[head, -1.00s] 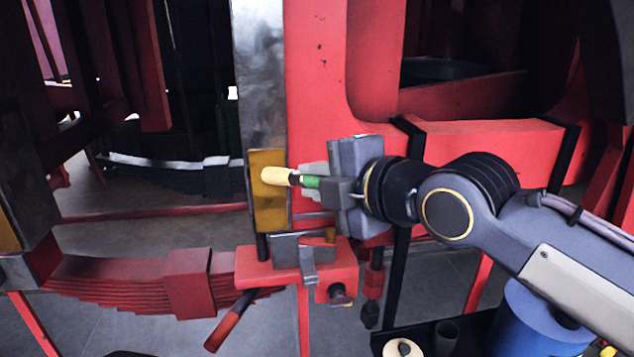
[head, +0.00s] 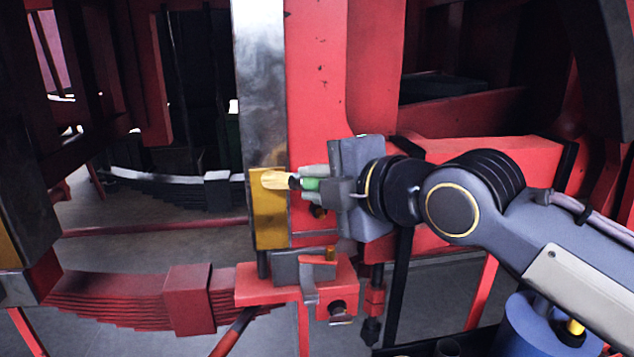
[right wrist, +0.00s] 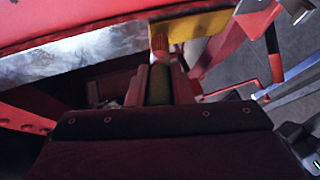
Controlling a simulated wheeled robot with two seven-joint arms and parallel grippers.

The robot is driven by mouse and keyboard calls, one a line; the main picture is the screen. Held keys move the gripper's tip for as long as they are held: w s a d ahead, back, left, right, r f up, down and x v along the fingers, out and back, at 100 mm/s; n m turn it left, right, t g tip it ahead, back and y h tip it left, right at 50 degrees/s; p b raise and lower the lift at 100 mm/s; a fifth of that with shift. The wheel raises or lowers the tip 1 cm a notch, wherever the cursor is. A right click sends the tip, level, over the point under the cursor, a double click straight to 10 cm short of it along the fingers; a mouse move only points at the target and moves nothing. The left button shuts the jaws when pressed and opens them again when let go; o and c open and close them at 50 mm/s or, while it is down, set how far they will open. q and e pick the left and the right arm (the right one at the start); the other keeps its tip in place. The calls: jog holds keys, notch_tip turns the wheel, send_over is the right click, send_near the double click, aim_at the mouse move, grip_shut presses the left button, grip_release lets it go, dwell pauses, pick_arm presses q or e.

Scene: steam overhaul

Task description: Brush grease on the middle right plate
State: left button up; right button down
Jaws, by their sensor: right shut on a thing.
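My right gripper (head: 318,184) is shut on a brush (head: 277,180) with a green handle and pale yellowish bristles. The bristles point left and overlap the upper part of a yellow-brown plate (head: 268,225) on the metal upright. In the right wrist view the brush tip (right wrist: 159,42) meets the near end of the yellow plate (right wrist: 190,25); contact looks likely, but the depth is hard to judge. The plate's lower part is uncovered in the head view. My left gripper is not in view.
A red frame (head: 316,60) stands behind the gripper. A red clamp-like bracket (head: 260,290) sits below the plate, beside a red leaf spring (head: 120,292). A blue cylinder (head: 525,325) stands at the lower right, under my forearm.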

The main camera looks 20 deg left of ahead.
notch_tip(320, 180, down, 14)
jog(key=b, duration=1.1)
jog(key=shift+b, duration=0.3)
jog(key=shift+f, duration=0.1)
dwell(0.3)
jog(key=shift+s+d+b, duration=0.5)
jog(key=shift+s+b, duration=0.05)
jog(key=shift+s, duration=0.3)
jog(key=shift+s+d+b, duration=0.55)
jog(key=shift+s, duration=0.3)
jog(key=shift+s+d+b, duration=0.5)
jog(key=shift+s+b, duration=0.05)
jog(key=shift+s, duration=0.3)
